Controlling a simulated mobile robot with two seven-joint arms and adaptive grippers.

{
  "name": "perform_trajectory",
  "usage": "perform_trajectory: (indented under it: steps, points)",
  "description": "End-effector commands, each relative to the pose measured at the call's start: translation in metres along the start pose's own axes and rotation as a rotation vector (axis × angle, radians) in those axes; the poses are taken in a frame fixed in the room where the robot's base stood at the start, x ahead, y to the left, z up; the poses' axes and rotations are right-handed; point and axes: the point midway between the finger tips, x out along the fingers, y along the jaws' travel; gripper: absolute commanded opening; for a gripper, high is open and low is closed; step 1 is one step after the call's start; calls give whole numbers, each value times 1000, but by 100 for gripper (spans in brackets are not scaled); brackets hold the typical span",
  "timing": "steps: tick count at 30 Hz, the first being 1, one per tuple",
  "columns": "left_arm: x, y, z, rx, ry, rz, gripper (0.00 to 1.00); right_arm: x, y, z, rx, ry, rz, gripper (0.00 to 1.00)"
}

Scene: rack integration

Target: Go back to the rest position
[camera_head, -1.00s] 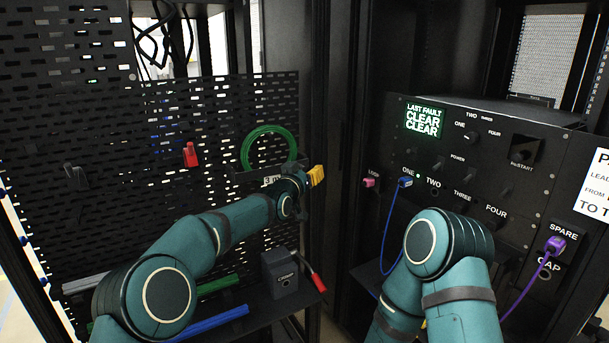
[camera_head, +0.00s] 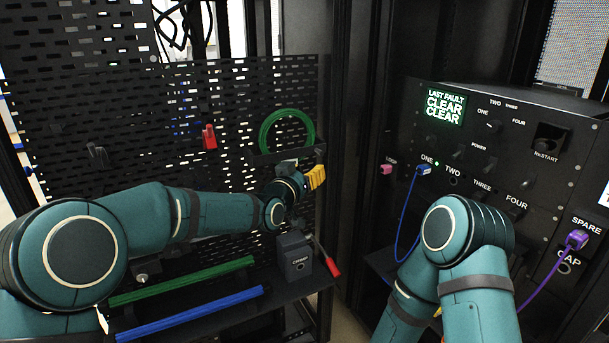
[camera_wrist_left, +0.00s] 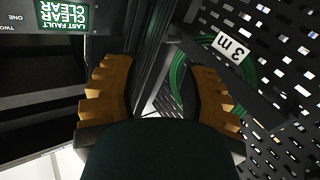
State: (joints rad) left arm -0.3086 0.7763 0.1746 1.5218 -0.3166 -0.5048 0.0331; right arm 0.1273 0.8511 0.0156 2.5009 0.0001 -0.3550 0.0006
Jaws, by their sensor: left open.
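My left gripper (camera_head: 314,177) has yellow fingers and hangs in front of the perforated panel, just below and right of the green cable coil (camera_head: 287,132). In the left wrist view its two fingers (camera_wrist_left: 158,95) stand wide apart with nothing between them. My right arm comes in at the lower right of the head view, bent at the elbow in front of the black rack unit (camera_head: 470,150). Its gripper is hidden below and behind the arm.
A red clip (camera_head: 209,137) hangs on the perforated panel (camera_head: 100,120). A crimp box (camera_head: 294,258), a red-handled tool (camera_head: 332,267), a green bar (camera_head: 190,280) and a blue bar (camera_head: 195,314) are on the shelf. Blue (camera_head: 424,169) and purple (camera_head: 577,240) plugs sit in the rack unit.

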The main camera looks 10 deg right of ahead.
Motion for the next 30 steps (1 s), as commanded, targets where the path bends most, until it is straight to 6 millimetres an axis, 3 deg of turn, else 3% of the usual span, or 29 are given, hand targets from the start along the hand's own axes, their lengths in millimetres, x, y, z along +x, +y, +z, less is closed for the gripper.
perform_trajectory:
  steps: [6, 15, 19, 23, 26, 30]
  points:
    - [-12, 1, 0, 0, -1, 1, 43, 0, 0, 0, 0, 0, 0, 40]
    - [-12, 1, 0, 0, -1, 0, 43, 0, 0, 0, 0, 0, 0, 40]
    - [-16, -6, 15, -10, -31, -11, 43, 0, 0, 0, 0, 0, 0, 40]
    - [-33, -29, 66, -49, -133, -51, 43, 0, 0, 0, 0, 0, 0, 40]
    - [-60, -52, 123, -98, -252, -100, 43, 0, 0, 0, 0, 0, 0, 40]
    - [-111, -77, 202, -179, -427, -171, 43, 0, 0, 0, 0, 0, 0, 40]
